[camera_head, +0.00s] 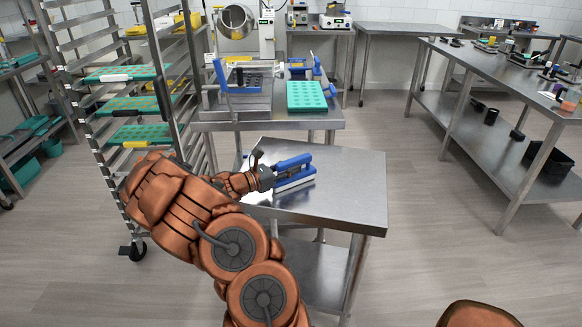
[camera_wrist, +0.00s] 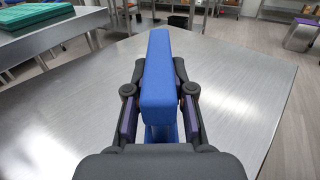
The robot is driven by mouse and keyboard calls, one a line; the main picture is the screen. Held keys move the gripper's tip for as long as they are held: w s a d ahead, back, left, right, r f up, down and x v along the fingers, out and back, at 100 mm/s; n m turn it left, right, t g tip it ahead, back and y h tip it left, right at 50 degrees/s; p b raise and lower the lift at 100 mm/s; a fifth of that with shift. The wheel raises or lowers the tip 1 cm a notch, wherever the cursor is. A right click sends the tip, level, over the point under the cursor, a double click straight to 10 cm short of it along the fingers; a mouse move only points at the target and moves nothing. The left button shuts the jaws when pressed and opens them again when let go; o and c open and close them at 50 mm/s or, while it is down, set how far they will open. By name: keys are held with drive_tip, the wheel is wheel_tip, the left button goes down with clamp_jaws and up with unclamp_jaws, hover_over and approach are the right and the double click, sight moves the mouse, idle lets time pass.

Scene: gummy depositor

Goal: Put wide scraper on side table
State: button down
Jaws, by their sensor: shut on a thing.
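A wide scraper with a blue handle (camera_head: 291,165) and a pale lower edge is over the steel side table (camera_head: 352,188) in the head view. My gripper (camera_head: 272,175) is shut on it from the left. In the wrist view, the blue handle (camera_wrist: 158,75) lies between the two dark fingers of my gripper (camera_wrist: 158,98), which press on its sides. The scraper's lower edge appears at or very near the table top; I cannot tell whether it touches. The lower part of the scraper is mostly hidden in the wrist view. The table top (camera_wrist: 235,100) around it is bare.
A steel depositor bench (camera_head: 215,127) with a teal mold (camera_head: 306,96) and blue parts stands behind the side table. A tray rack (camera_head: 180,75) with teal molds is at left. A long workbench (camera_head: 470,62) is at right, with open floor before it.

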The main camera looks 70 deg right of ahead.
drive_tip(key=c, duration=1)
unclamp_jaws()
drive_tip(key=shift+r, duration=0.1)
drive_tip(key=shift+w+r, duration=0.1)
drive_tip(key=shift+r, duration=0.05)
drive_tip(key=b+v, duration=0.1)
drive_tip(key=v, duration=1.1)
